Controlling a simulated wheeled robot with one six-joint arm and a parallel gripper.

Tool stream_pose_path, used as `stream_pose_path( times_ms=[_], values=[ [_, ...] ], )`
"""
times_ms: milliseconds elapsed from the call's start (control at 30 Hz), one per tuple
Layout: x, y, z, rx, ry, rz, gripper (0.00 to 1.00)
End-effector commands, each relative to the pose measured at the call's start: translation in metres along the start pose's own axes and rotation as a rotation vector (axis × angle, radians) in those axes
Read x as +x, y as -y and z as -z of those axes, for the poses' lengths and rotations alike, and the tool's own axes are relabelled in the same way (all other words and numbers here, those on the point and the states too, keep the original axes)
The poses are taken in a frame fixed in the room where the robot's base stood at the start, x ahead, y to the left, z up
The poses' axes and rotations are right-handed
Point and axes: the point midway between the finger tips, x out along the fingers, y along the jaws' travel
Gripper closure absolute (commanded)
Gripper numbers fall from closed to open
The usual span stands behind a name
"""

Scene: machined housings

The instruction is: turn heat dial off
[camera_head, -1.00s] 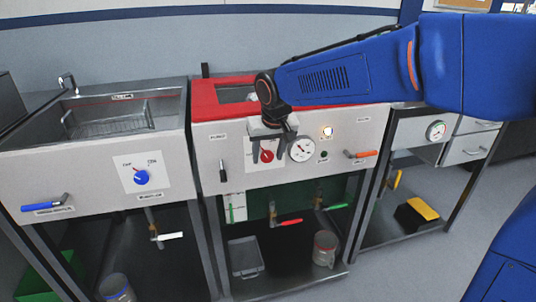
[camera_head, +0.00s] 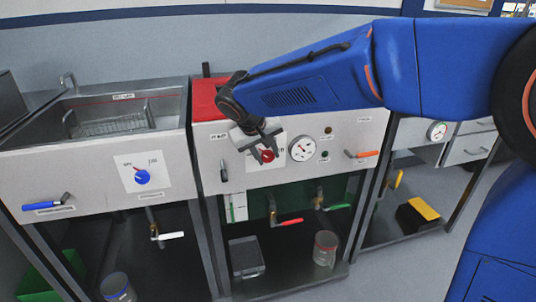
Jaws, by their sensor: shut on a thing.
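The red heat dial (camera_head: 267,156) is on the white front panel of the middle, red-topped unit (camera_head: 206,97). My gripper (camera_head: 266,153) is at the dial, tilted, with its jaws shut on it. The gripper hides part of the dial and its printed plate, so I cannot read the dial's setting. A round gauge (camera_head: 302,148) sits just right of the dial. The small lamp (camera_head: 328,130) above right of the gauge looks dark.
The left unit has a similar blue dial (camera_head: 142,177) and a blue-handled lever (camera_head: 47,204). An orange handle (camera_head: 361,154) sticks out at the panel's right. A black switch handle (camera_head: 223,171) is left of my gripper. Red and green valve handles are below.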

Motion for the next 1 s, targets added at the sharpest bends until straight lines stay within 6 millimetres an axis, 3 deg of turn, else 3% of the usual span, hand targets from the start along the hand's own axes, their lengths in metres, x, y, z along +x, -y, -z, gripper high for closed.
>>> stream_pose_path(
  times_ms=[600, 1000],
  values=[
    [0.0029, 0.0101, -0.0010, -0.205, 0.001, -0.488, 0.90],
    [0.0040, 0.0108, -0.0021, -0.260, 0.002, -0.625, 0.90]
  ],
)
